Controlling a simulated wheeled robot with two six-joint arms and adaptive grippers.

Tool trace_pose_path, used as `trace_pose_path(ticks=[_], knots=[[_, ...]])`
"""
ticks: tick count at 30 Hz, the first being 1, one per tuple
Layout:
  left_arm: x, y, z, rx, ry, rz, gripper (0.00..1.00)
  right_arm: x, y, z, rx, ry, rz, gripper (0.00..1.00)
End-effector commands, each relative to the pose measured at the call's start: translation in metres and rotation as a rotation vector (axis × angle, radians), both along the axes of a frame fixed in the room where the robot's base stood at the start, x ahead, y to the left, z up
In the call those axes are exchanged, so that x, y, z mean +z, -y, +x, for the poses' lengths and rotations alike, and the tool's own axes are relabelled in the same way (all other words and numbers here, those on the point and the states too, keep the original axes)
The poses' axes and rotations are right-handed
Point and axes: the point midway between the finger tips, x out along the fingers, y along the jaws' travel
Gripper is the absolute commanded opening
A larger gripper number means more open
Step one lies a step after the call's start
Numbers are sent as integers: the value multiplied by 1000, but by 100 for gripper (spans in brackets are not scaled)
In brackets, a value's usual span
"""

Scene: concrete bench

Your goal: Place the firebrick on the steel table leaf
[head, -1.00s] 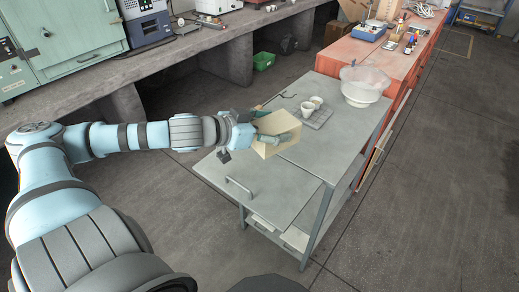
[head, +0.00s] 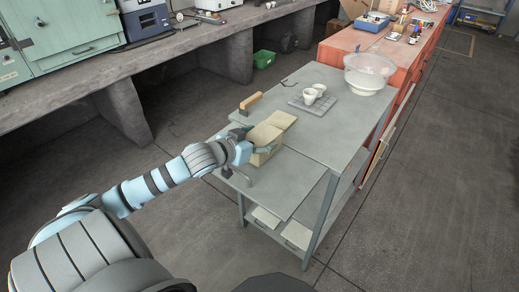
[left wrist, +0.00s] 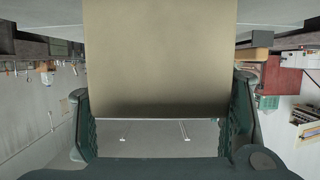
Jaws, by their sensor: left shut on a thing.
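The firebrick (head: 262,158) is a pale tan block. My left gripper (head: 262,148) is shut on it, over the steel table leaf (head: 285,190). The leaf is the grey panel with a bar handle on the near left side of the table. I cannot tell whether the brick touches the leaf. In the left wrist view the firebrick (left wrist: 160,60) fills the middle, between the two dark fingers of the left gripper (left wrist: 160,118), and hides much behind it. My right gripper is not in view.
A wooden-backed brush-like block (head: 250,101), two white cups (head: 312,94) on a grey tile and a clear bowl (head: 367,73) stand on the steel table (head: 325,130). The leaf's near right part is clear.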

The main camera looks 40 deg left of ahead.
Motion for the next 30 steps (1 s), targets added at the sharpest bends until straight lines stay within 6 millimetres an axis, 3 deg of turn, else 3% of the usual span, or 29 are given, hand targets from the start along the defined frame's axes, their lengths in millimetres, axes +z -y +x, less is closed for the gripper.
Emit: trace_pose_path(ticks=[1, 3, 8, 9, 13, 25, 30], knots=[[-14, 0, 0, 1, 1, -4, 18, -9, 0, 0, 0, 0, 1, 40], [-22, 0, 0, -1, 2, -1, 18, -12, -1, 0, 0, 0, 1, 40], [-21, 0, 0, -1, 0, 0, 18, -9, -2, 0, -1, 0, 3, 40], [-22, 0, 0, 0, -2, -1, 68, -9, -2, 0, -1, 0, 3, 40], [-21, 0, 0, 0, -1, -1, 89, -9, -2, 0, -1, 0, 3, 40], [-19, -1, -3, 2, -2, 1, 90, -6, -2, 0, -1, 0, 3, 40], [-6, 0, -26, -2, -6, 7, 90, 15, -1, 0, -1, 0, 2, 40]])
